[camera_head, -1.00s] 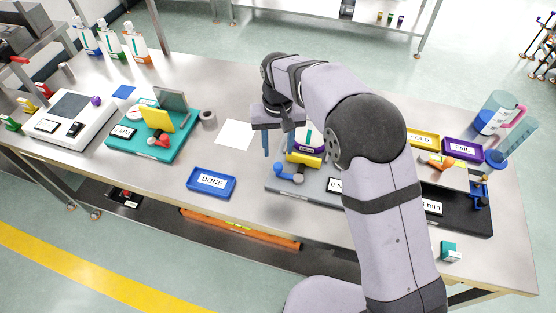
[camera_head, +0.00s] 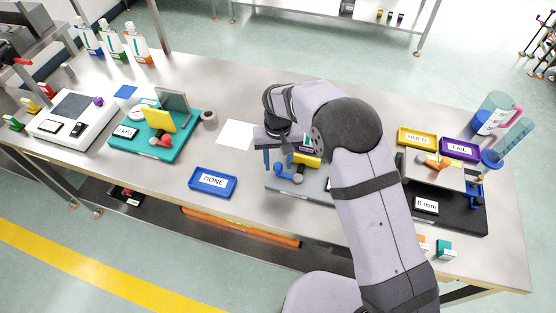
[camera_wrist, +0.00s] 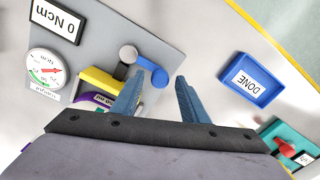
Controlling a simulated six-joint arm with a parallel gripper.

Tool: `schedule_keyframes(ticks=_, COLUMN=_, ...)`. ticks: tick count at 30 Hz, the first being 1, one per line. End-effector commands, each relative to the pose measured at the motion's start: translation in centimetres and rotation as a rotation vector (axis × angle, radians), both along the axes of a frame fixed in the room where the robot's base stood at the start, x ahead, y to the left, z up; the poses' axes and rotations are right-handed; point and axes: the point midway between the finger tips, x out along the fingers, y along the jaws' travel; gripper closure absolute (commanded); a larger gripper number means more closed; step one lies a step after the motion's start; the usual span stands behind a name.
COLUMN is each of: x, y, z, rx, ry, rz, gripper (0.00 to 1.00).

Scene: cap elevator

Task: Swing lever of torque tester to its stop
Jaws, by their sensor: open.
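The torque tester's grey base plate (camera_head: 277,190) lies right of the DONE tray, partly hidden by my arm. In the wrist view the base (camera_wrist: 165,32) carries a display reading 0 Ncm (camera_wrist: 58,20), a round dial (camera_wrist: 45,68) and a yellow block (camera_wrist: 100,84). The lever (camera_wrist: 148,65) runs from a grey knob to a blue rounded end; it also shows in the head view (camera_head: 283,170). My gripper (camera_wrist: 160,75) is open and empty. In the wrist view its fingertips appear on either side of the lever's blue end; contact cannot be told.
The blue DONE tray (camera_head: 213,193) stands left of the tester. A teal device (camera_head: 160,145) and a white scale (camera_head: 72,140) are farther left. A black 8 mm device (camera_head: 465,215) and yellow HOLD tray (camera_head: 417,150) are at the right. A white sheet (camera_head: 237,134) lies on open table.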

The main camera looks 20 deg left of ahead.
Motion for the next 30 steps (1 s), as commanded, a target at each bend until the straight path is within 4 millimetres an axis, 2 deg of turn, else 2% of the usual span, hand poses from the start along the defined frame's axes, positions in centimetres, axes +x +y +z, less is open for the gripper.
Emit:
schedule_keyframes(ticks=1, x=0.0, y=0.0, z=0.0, rx=0.000, ry=0.000, rz=0.000, gripper=0.67)
schedule_keyframes(ticks=5, x=0.0, y=0.0, z=0.0, rx=0.000, ry=0.000, rz=0.000, gripper=0.98)
schedule_keyframes(ticks=6, x=0.0, y=0.0, z=0.0, rx=0.000, ry=0.000, rz=0.000, gripper=1.00)
schedule_keyframes(ticks=20, x=-0.5, y=0.0, z=0.0, rx=-0.001, ry=0.001, rz=0.074, gripper=1.00)
schedule_keyframes(ticks=30, x=-2.1, y=-0.3, z=0.1, rx=-0.001, ry=0.000, rz=0.324, gripper=1.00)
